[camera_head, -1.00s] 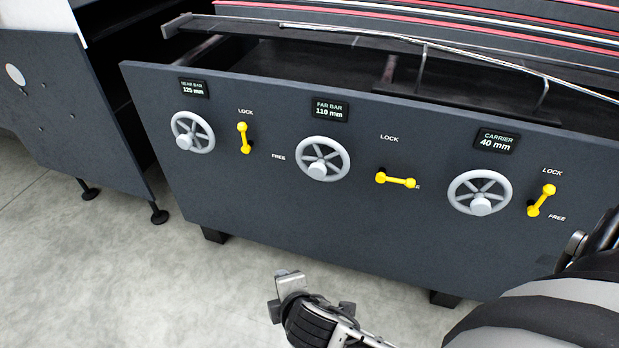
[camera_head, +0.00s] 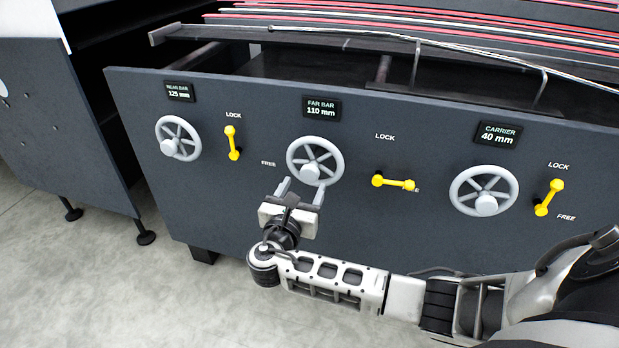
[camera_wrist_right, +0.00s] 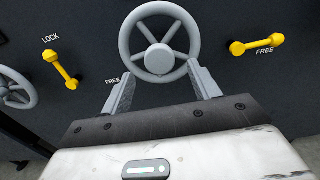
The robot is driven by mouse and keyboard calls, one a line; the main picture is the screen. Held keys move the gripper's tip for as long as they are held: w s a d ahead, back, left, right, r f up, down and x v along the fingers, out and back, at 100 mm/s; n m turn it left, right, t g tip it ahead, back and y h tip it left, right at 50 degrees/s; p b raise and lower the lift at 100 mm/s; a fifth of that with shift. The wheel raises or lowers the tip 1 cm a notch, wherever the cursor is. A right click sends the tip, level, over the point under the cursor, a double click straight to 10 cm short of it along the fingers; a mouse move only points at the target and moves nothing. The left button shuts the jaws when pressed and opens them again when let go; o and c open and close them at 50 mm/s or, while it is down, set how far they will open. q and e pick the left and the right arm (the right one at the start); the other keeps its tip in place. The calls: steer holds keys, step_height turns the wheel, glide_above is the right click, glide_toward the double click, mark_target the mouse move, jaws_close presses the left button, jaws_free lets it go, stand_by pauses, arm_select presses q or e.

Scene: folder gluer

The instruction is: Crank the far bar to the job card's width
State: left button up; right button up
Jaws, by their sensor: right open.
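The far bar handwheel (camera_head: 315,160) is a grey spoked wheel with a round knob, in the middle of the dark panel. It also shows in the right wrist view (camera_wrist_right: 159,20). The display above it (camera_head: 321,107) reads FAR BAR 110 mm. Its yellow lever (camera_head: 393,182) lies level, pointing at FREE. My right gripper (camera_head: 302,190) is open, its fingers at the wheel's lower edge. In the wrist view its two fingers (camera_wrist_right: 160,90) stand to either side of the wheel's lower part; I cannot tell whether they touch it. No job card is in view. My left gripper is not in view.
The near bar wheel (camera_head: 178,139), at 125 mm, and its yellow lever (camera_head: 232,142) are to the left. The carrier wheel (camera_head: 484,190), at 40 mm, and its lever (camera_head: 548,197) are to the right. Rails and red belts run above the panel. Bare floor lies at lower left.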

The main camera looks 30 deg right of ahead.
mark_target(308, 177)
steer(key=b+x, duration=0.1)
steer(key=x, duration=0.4)
steer(key=shift+w+d, duration=0.1)
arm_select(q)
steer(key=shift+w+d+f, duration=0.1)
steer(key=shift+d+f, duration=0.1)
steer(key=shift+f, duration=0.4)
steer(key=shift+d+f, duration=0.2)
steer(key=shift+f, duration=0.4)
arm_select(e)
steer(key=shift+w+d, duration=0.2)
